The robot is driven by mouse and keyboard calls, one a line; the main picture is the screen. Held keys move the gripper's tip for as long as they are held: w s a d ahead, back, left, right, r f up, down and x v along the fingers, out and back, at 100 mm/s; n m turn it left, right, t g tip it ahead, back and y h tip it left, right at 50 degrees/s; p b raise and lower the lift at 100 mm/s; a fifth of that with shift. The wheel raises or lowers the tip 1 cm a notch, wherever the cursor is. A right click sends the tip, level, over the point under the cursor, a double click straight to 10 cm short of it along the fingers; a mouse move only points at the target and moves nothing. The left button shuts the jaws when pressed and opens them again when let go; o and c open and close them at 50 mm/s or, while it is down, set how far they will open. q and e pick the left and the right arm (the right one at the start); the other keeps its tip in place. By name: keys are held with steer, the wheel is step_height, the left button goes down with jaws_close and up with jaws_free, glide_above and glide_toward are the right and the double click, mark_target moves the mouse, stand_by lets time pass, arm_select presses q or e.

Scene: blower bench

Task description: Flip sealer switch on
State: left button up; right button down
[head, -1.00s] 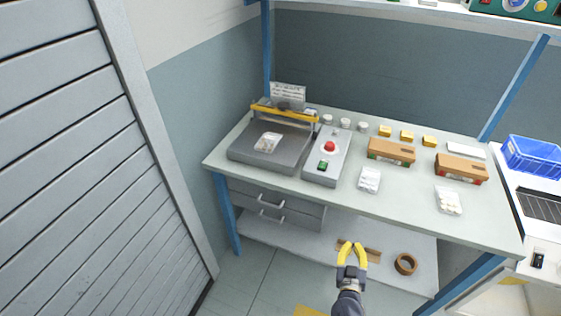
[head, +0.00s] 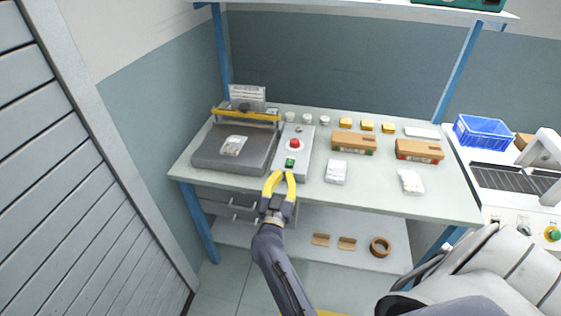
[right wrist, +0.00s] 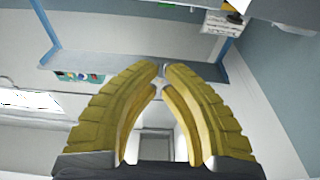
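The sealer (head: 215,158) is a dark grey machine with a yellow bar, at the left of the bench, with a clear packet (head: 233,146) on it. Beside it on its right is a grey control box (head: 303,145) with a red button (head: 295,143) and a green switch (head: 289,163) near its front end. The switch's position is too small to tell. My right gripper (head: 282,174) has yellow fingers and is just in front of the green switch; contact cannot be told. In the right wrist view its fingertips (right wrist: 161,66) nearly meet, with nothing between them. My left gripper is not in view.
On the bench (head: 400,203) to the right lie white packets (head: 336,171), brown boxes (head: 354,143) and small yellow blocks (head: 367,125). A lower shelf holds a tape roll (head: 380,247). A blue crate (head: 484,132) stands at the right. The bench's front edge runs below my right gripper.

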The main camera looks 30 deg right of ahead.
steer(key=shift+w, duration=0.1)
stand_by(0.3)
step_height(320, 180, up, 2)
glide_above(288, 169)
steer(key=shift+w+d+r, duration=0.15)
steer(key=shift+w+d, duration=0.15)
steer(key=shift+d, duration=0.05)
steer(key=shift+s+a+f, duration=0.1)
steer(key=shift+f, duration=0.5)
steer(key=shift+s+a+f, duration=0.1)
steer(key=shift+f, duration=1.35)
steer(key=shift+s, duration=0.1)
